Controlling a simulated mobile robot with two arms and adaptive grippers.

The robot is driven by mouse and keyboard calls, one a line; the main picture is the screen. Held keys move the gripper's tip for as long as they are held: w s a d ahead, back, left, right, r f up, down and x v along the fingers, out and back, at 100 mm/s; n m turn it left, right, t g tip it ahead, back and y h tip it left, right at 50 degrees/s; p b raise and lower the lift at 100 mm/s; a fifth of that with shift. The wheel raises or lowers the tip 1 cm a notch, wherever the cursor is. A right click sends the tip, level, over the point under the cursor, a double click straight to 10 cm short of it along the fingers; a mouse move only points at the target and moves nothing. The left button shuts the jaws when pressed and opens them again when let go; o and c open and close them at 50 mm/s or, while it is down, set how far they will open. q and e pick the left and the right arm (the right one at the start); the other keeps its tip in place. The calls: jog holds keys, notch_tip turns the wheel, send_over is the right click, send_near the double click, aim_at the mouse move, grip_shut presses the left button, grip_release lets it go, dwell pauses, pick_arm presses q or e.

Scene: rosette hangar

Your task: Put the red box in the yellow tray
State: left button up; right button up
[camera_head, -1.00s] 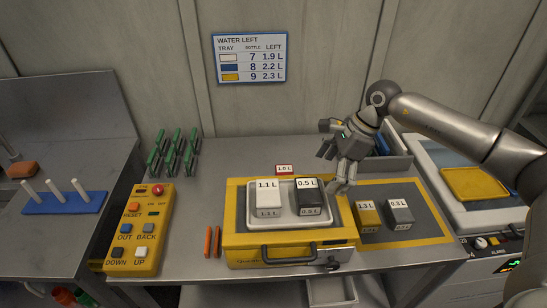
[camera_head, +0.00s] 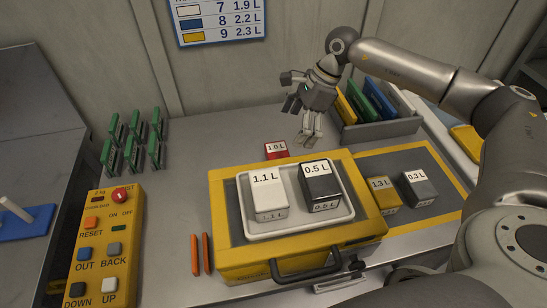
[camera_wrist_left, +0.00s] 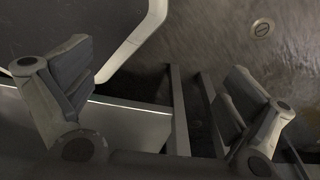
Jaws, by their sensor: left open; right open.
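The small red box (camera_head: 276,151), labelled 1.0 L, stands on the grey bench just behind the yellow-framed machine. My right gripper (camera_head: 309,141) is open and empty, pointing down to the right of the red box and apart from it. A flat yellow tray (camera_head: 467,139) shows at the right, partly hidden by my right arm. My left gripper (camera_wrist_left: 156,78) is open and empty in the left wrist view; it is not in the head view.
A white tray (camera_head: 243,215) on the yellow-framed machine (camera_head: 222,240) holds a white box (camera_head: 269,190) and a black box (camera_head: 320,181). Yellow and grey boxes stand at its right. A grey rack (camera_head: 390,131) holds yellow, green and blue upright pieces. A yellow control box (camera_head: 107,245) stands left.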

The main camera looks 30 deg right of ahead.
aim_at(280, 152)
jog(key=p+x, duration=0.1)
jog(key=x, duration=0.3)
jog(key=shift+w+a+f, duration=0.15)
jog(key=shift+w+f, duration=0.05)
jog(key=shift+f, duration=0.1)
jog(key=shift+a+f, duration=0.25)
jog(key=shift+f, duration=0.3)
jog(key=p+x, duration=0.2)
jog(key=x, duration=0.2)
jog(key=shift+s+a+f, duration=0.1)
jog(key=shift+a+f, duration=0.05)
jog(key=shift+a, duration=0.05)
jog(key=shift+a+f, duration=0.1)
jog(key=shift+f, duration=0.4)
pick_arm(q)
jog(key=r, duration=0.1)
jog(key=s+r, duration=0.1)
jog(key=r, duration=0.1)
jog(key=shift+a, duration=0.1)
pick_arm(e)
jog(key=shift+r, duration=0.1)
jog(key=c, duration=1.2)
